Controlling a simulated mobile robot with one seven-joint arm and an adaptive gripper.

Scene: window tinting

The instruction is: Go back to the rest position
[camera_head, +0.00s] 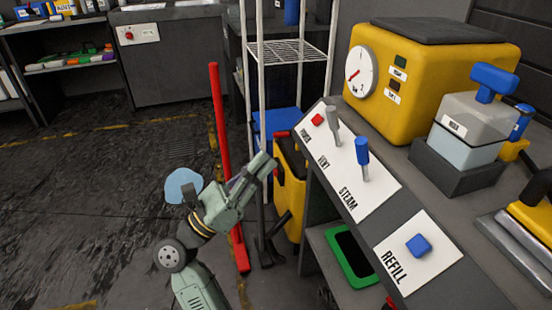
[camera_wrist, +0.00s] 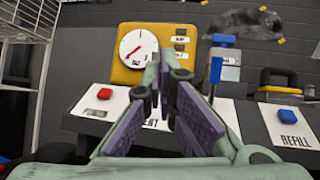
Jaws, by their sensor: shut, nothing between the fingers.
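My gripper (camera_head: 258,170) is shut and empty in the head view, held in the air left of the bench's control panels. In the wrist view my gripper (camera_wrist: 163,62) points toward the yellow machine (camera_wrist: 137,50), with its purple finger pads together. The head view shows the yellow machine (camera_head: 450,80) with a round white gauge on the bench at the right. A panel (camera_head: 372,190) with a red button (camera_head: 317,119), a grey lever (camera_head: 332,122) and a blue lever (camera_head: 362,155) lies along the bench edge. My fingers hide part of that panel in the wrist view.
A blue refill button (camera_head: 418,245) sits on a separate plate. A wire rack (camera_head: 285,52) stands behind my gripper, and a red post (camera_head: 222,150) rises nearby. A green-rimmed tray (camera_head: 352,258) is under the bench. Open floor (camera_head: 90,180) lies to the left.

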